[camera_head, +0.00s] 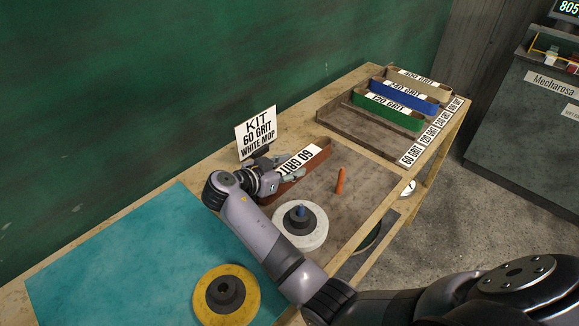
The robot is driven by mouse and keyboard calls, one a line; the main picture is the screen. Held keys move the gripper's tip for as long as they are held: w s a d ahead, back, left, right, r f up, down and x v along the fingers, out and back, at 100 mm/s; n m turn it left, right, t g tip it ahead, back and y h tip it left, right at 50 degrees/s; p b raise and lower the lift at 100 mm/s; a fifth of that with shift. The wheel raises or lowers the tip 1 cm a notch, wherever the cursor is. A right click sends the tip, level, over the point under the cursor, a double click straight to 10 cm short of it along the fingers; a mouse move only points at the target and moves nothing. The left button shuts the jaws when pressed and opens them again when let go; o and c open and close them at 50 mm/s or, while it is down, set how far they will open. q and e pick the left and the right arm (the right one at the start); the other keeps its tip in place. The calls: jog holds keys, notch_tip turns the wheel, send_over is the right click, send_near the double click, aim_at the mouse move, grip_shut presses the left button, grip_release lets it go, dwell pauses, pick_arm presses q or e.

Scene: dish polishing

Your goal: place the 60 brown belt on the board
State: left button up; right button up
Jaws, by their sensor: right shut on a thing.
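The brown belt (318,158), with a white 60 GRIT label, is at the far left part of the brown board (355,209). My right gripper (287,170) is shut on the belt's left end. The belt is low over the board; I cannot tell whether it touches it. An orange peg (340,180) stands on the board to the right of the belt, apart from it. A white mop wheel (299,236) with a dark hub and blue tip lies at the board's near side. My left gripper is out of view.
A sign (256,133) reading KIT 60 GRIT WHITE MOP stands behind my gripper. A rack (349,131) holds green, blue and tan belts; its 60 GRIT slot is empty. A yellow wheel (226,293) lies on the teal mat (120,255).

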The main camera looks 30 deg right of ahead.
jog(key=shift+f, duration=0.15)
jog(key=o, duration=1.3)
jog(key=shift+r, duration=0.2)
